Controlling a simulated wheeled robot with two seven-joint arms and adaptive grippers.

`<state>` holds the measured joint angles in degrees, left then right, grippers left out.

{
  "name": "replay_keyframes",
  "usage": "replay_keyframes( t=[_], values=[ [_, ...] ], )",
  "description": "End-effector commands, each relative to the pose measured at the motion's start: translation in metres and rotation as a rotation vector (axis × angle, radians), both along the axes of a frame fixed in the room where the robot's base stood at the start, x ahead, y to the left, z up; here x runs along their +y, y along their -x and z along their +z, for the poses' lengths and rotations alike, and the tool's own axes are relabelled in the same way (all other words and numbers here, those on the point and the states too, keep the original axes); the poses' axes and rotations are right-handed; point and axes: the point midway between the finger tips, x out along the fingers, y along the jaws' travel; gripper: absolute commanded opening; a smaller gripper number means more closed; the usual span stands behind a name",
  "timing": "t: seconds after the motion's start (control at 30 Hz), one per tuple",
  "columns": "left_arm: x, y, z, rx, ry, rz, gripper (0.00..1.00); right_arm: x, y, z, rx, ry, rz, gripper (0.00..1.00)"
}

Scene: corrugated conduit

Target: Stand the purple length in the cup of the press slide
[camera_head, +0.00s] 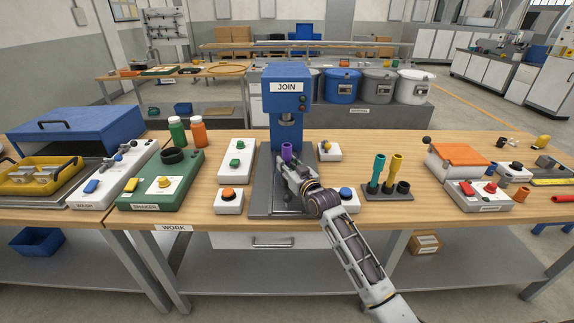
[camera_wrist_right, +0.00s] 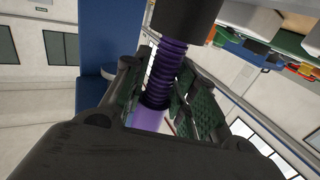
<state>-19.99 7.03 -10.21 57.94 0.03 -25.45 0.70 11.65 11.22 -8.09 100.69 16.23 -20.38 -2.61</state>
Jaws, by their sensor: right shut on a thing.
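The purple length (camera_head: 287,150) stands about upright at the blue press (camera_head: 287,92) marked JOIN, below its ram (camera_head: 290,118). My right gripper (camera_head: 292,172) is shut on it. In the right wrist view the ribbed purple length (camera_wrist_right: 163,75) is between the dark ribbed finger pads (camera_wrist_right: 168,105). One end of it meets a black cylinder (camera_wrist_right: 186,14), which looks like the slide's cup. I cannot tell how far the end sits inside. In the head view my gripper and arm hide the lower end and the cup. My left gripper is not in view.
Button boxes with orange (camera_head: 228,201) and blue (camera_head: 346,199) buttons flank the press base (camera_head: 262,203). A dark stand (camera_head: 386,192) with teal and yellow lengths is at right. Bare bench lies between stand and orange-lidded box (camera_head: 458,160).

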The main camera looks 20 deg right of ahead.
Motion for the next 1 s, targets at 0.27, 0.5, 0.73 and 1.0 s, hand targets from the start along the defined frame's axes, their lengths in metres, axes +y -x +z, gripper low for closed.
replay_keyframes(
  t=[0.27,0.5,0.73,1.0],
  values=[
    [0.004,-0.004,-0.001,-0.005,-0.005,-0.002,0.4,0.0,0.0,-0.004,0.0,0.0,0.0,0.11],
    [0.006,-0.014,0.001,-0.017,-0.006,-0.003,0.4,0.0,0.0,-0.007,0.0,0.0,0.0,0.11],
    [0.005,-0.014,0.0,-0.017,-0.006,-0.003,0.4,0.0,0.0,-0.009,0.0,0.0,0.0,0.11],
    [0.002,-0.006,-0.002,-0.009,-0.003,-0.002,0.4,0.0,0.0,-0.011,0.0,0.0,0.0,0.37]
  ],
)
